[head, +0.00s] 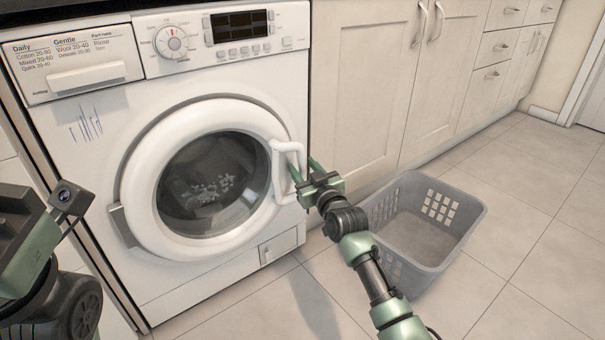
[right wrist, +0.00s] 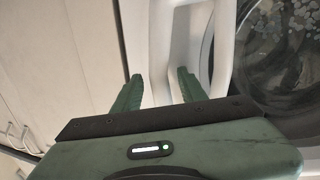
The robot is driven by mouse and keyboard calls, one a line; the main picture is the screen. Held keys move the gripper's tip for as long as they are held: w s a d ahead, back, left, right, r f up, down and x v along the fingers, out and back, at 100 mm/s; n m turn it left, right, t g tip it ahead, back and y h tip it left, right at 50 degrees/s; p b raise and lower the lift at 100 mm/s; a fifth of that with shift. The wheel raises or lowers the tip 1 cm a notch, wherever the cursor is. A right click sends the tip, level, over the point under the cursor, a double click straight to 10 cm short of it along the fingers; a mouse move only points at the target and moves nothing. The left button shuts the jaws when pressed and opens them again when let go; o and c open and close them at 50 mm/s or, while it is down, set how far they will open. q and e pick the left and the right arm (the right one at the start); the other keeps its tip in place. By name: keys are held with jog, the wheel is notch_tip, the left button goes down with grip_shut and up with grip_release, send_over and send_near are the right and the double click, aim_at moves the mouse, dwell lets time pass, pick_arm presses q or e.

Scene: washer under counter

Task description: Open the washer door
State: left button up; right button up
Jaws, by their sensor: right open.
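The white washer (head: 90,170) stands under a dark counter. Its round door (head: 140,185) looks shut, with a hinge at the left and laundry behind the dark glass. The white loop handle (head: 276,170) is on the door's right side and also shows in the right wrist view (right wrist: 160,50). My right gripper (head: 303,162) is open, its fingers (right wrist: 158,90) on either side of the handle's outer bar, one inside the loop. I cannot tell whether they touch it. Part of my left gripper (head: 25,240) shows at the left edge; its fingertips do not show.
A grey laundry basket (head: 455,245) stands on the tiled floor right of the washer, close to my right arm. Cream cabinets (head: 365,80) line the wall to the right. The floor before the washer (head: 240,310) is clear.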

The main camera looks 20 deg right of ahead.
jog(key=shift+w, duration=0.2)
grip_shut()
dwell(1.3)
